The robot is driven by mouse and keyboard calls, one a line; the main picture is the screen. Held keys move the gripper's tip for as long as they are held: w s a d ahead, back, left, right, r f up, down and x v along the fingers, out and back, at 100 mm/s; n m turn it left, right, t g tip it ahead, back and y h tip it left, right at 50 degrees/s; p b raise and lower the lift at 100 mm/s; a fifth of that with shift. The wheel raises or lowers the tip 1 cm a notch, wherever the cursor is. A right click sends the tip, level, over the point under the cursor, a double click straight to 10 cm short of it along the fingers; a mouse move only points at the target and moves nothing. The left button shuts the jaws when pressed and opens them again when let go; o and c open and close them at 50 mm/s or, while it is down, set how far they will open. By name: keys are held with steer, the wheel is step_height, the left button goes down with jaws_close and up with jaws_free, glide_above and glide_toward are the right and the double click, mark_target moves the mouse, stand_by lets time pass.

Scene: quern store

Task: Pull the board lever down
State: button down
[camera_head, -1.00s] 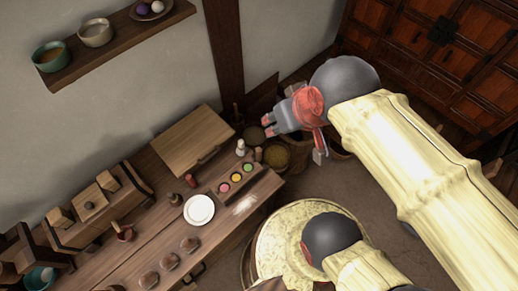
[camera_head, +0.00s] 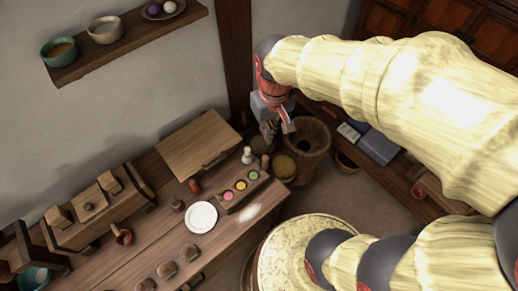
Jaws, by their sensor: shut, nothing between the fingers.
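A pale wooden board (camera_head: 190,143) lies at the back of the long table, by the wall, with a short dark handle (camera_head: 213,160) at its front edge. I cannot tell for sure whether this handle is the board lever. A thin upright stick (camera_head: 243,118) stands behind the board's right end, near the post. My gripper (camera_head: 269,130) hangs to the right of the board, beside the post, pointing downward. Its fingers are small and partly hidden by my wrist; they look shut and empty. It appears apart from the board and its handle.
The table holds a white plate (camera_head: 201,216), a tray of coloured cups (camera_head: 241,187), a white bottle (camera_head: 248,155) and several brown lumps. A wooden mortar (camera_head: 308,141) and a basket (camera_head: 284,166) stand beyond its right end. A round millstone (camera_head: 285,255) is in front.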

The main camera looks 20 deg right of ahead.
mark_target(265, 164)
steer(key=w+a+f+n+g+h+b, duration=0.1)
steer(key=w+f+n+g+b, duration=0.1)
steer(key=w+f, duration=1.3)
steer(key=shift+w+a+n+g, duration=0.3)
steer(key=shift+w+n+g, duration=0.3)
steer(key=shift+n+g, duration=0.15)
steer(key=s+d+f+b, duration=0.2)
steer(key=s+f+b, duration=0.2)
steer(key=f, duration=0.5)
steer(key=shift+s+d+f+b, duration=0.15)
steer(key=shift+s+f+b, duration=0.2)
steer(key=shift+s, duration=0.75)
steer(key=shift+d+r, duration=0.1)
